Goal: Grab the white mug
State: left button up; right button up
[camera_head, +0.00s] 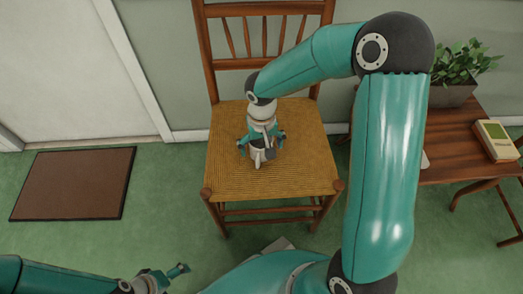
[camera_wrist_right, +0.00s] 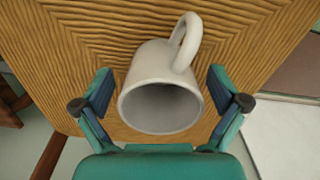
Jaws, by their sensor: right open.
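The white mug (camera_wrist_right: 150,66) is on the woven seat of a wooden chair (camera_head: 220,180). In the right wrist view its mouth faces the camera and its handle points up and to the right. My right gripper (camera_wrist_right: 160,92) is open, with one finger on each side of the mug and a visible gap to each. In the head view the right gripper (camera_head: 262,148) is over the middle of the seat and hides much of the mug. My left gripper (camera_head: 166,278) is low at the bottom left, away from the chair; its finger opening is unclear.
The chair's slatted backrest (camera_head: 265,9) rises behind the gripper. A wooden table (camera_head: 452,145) at the right holds a potted plant (camera_head: 460,70) and a boxy yellowish device (camera_head: 495,140). A brown mat (camera_head: 73,183) lies on the green floor at the left.

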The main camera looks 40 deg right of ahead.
jog(key=shift+r, duration=0.1)
jog(key=c, duration=1.4)
